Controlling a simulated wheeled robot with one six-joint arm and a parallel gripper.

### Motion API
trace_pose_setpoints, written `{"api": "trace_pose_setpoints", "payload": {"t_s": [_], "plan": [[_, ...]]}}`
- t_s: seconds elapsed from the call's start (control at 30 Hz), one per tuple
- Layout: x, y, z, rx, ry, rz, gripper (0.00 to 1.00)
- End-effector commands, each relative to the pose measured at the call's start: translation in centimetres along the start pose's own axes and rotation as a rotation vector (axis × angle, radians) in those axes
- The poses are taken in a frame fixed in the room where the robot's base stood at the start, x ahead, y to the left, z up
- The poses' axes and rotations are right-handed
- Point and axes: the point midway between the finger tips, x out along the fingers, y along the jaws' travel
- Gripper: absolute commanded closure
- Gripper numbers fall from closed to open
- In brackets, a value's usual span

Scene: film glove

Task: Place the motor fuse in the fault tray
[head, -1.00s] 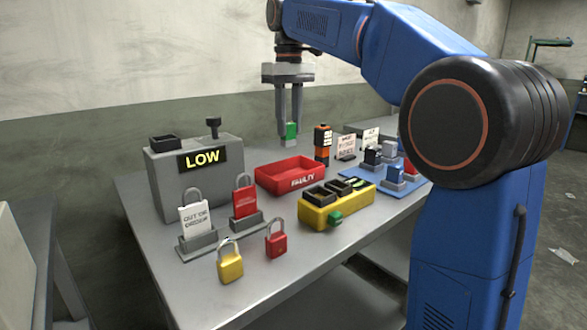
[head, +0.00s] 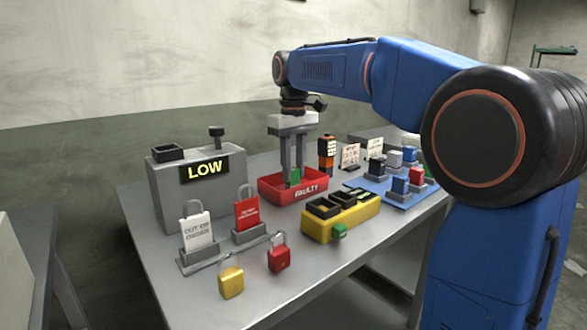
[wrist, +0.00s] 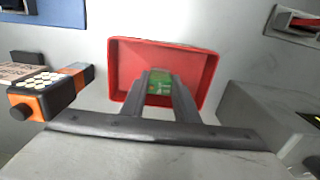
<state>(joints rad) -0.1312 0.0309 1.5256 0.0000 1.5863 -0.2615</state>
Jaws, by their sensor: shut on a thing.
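The fault tray is a red open tray marked FAULTY (head: 311,191) on the grey table, left of the yellow block. My gripper (head: 290,180) points straight down over it, its fingertips within the tray's outline. It is shut on a small green block, the motor fuse (head: 295,175). In the wrist view the green fuse (wrist: 159,88) shows between the two fingers, with the red tray (wrist: 208,75) around it. The fuse is low inside the tray's walls; whether it touches the floor I cannot tell.
A grey box reading LOW (head: 196,192) stands left. A yellow block (head: 345,224) with dark sockets is in front on the right. An orange tester (head: 326,152) stands behind the tray. Red (head: 278,259) and yellow (head: 231,283) padlocks lie near the front edge. A blue mat (head: 397,196) holds several blocks.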

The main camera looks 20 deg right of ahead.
Motion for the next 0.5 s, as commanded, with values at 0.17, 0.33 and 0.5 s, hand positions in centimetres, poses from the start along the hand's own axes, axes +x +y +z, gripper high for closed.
{"api": "trace_pose_setpoints", "payload": {"t_s": [0.17, 0.33, 0.5], "plan": [[-0.05, 0.00, -0.01, 0.000, 0.001, 0.000, 0.95], [0.19, 0.00, 0.00, 0.000, 0.001, 0.000, 0.68], [0.16, 0.00, -0.01, 0.000, 0.001, 0.000, 0.54]]}}
